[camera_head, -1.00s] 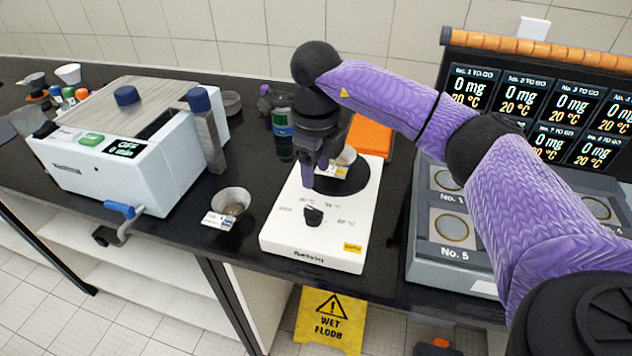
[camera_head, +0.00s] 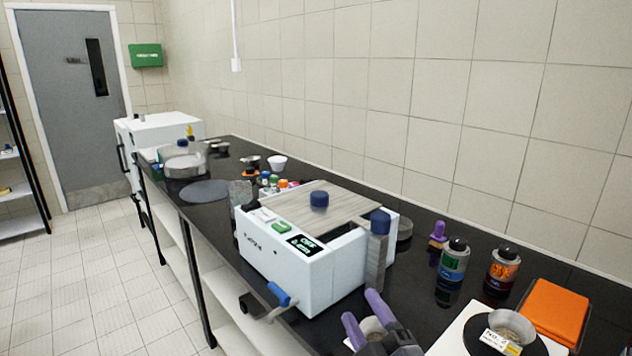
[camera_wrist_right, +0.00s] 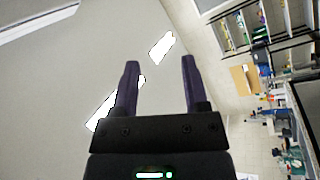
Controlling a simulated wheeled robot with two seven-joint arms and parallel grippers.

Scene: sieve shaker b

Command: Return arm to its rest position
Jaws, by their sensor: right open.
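My right gripper (camera_head: 365,318) shows at the bottom of the head view, pointing up, its two purple fingers apart. A small bowl (camera_head: 374,329) shows behind its fingers on the bench. In the right wrist view the open gripper (camera_wrist_right: 160,85) has nothing between its fingers and faces the ceiling and the far side of the room. My left gripper is in neither view.
A white machine (camera_head: 310,262) with a blue lever stands on the black bench, close to the gripper. To the right are two bottles (camera_head: 453,262), an orange block (camera_head: 556,310) and a white hotplate (camera_head: 457,336) bearing a labelled bowl (camera_head: 510,328). Open floor (camera_head: 90,270) lies left.

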